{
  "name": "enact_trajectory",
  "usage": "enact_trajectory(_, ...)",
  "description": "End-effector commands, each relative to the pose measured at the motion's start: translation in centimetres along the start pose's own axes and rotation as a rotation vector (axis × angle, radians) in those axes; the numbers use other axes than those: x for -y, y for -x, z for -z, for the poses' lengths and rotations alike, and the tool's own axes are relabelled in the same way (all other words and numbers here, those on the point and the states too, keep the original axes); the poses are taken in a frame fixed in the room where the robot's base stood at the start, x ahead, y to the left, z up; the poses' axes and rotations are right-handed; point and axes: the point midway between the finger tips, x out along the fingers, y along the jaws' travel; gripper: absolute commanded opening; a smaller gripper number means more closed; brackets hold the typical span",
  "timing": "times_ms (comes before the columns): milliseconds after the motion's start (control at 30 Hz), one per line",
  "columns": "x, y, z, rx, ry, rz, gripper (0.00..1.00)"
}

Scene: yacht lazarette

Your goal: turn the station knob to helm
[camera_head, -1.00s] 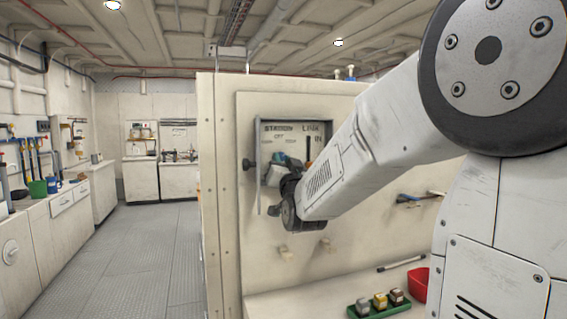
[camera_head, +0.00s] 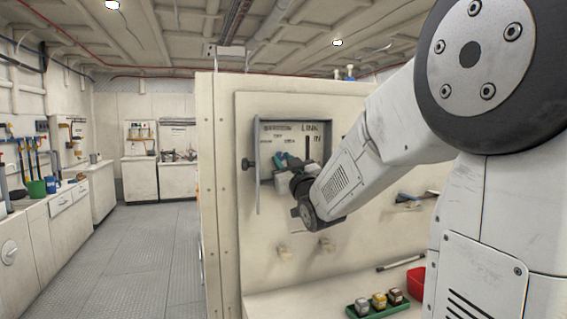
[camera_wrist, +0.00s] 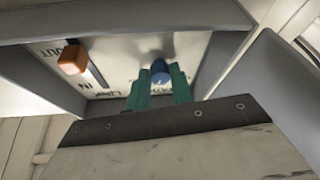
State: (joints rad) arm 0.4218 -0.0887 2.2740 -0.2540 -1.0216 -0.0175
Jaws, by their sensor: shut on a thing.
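The station knob (camera_wrist: 160,72) is blue and sits on the pale panel inside a shallow open box (camera_head: 257,140). In the wrist view the two green fingers of my gripper (camera_wrist: 159,88) are on either side of the knob and shut on it. In the head view my gripper (camera_head: 288,162) reaches into the box and hides the knob. The panel carries printed labels, upside down in the wrist view; I cannot read which label the knob points to.
An orange lever handle (camera_wrist: 72,58) stands beside a slot marked OUT and IN on the same panel. The box walls are close around my gripper. Below, a green tray (camera_head: 378,306) with small jars and a red bin (camera_head: 416,284) sit on a ledge. The left aisle is clear.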

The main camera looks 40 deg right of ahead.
Motion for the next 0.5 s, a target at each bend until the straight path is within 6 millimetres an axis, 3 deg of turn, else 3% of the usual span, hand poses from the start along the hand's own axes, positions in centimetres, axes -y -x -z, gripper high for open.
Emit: enact_trajectory(500, -0.63, -0.03, 0.13, 0.000, 0.454, 0.186, 0.00)
